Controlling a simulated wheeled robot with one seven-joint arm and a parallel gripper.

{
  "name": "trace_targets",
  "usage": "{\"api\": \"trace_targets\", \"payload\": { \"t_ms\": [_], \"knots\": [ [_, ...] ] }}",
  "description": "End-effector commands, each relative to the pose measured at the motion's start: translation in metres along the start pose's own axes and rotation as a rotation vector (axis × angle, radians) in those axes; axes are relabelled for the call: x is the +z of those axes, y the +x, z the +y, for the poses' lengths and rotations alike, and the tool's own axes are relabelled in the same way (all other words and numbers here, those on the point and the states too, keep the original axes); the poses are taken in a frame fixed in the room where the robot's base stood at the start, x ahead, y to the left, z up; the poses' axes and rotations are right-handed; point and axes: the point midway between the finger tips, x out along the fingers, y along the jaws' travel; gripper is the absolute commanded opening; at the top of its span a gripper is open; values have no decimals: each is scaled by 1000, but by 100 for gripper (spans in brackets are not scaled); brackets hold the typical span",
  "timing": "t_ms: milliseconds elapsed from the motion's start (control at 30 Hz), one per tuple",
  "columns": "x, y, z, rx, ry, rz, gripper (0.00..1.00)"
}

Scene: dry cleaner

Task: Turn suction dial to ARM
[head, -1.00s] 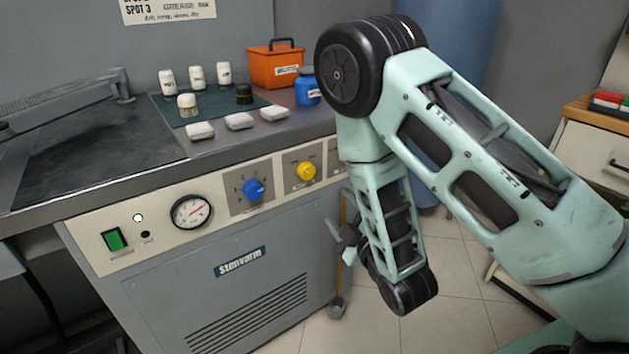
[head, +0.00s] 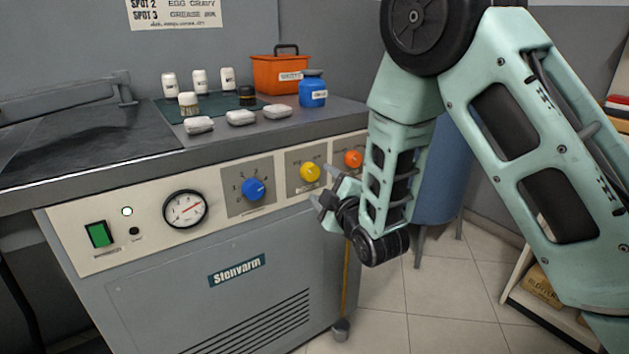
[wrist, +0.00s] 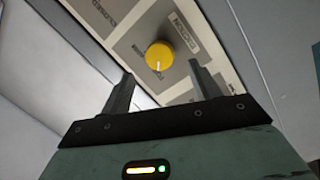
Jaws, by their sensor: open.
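A yellow dial (head: 310,172) sits on a grey plate on the machine's front panel, between a blue dial (head: 253,189) with numbers around it and an orange dial (head: 353,159).
A pressure gauge (head: 186,209) and a green switch (head: 99,234) are further left on the panel. The worktop above holds white pads (head: 240,117), small bottles (head: 200,81), an orange toolbox (head: 281,74) and a blue jar (head: 313,91). A blue drum (head: 440,190) stands behind my arm.

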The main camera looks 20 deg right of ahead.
Motion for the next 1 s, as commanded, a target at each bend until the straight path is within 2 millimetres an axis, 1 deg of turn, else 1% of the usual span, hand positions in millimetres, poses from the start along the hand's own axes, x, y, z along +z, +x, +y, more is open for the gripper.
{"api": "trace_targets", "payload": {
  "t_ms": [33, 100, 200, 300, 467, 700, 767, 800, 867, 1000],
  "knots": [
    [0, 10, 0, 2, 1, 0, 62],
    [0, 22, 0, 2, 1, 1, 62],
    [0, 36, 0, 2, 1, 1, 62],
    [0, 46, -1, 0, 1, 0, 62],
    [0, 52, 0, -1, 1, 0, 62],
    [0, 53, 0, -1, 0, 0, 62],
    [0, 53, 0, -1, 1, 0, 45],
    [0, 53, 0, -1, 0, 0, 34],
    [0, 53, 0, -1, 0, 0, 17],
    [0, 52, 0, -1, 1, 0, 17]
  ]
}}
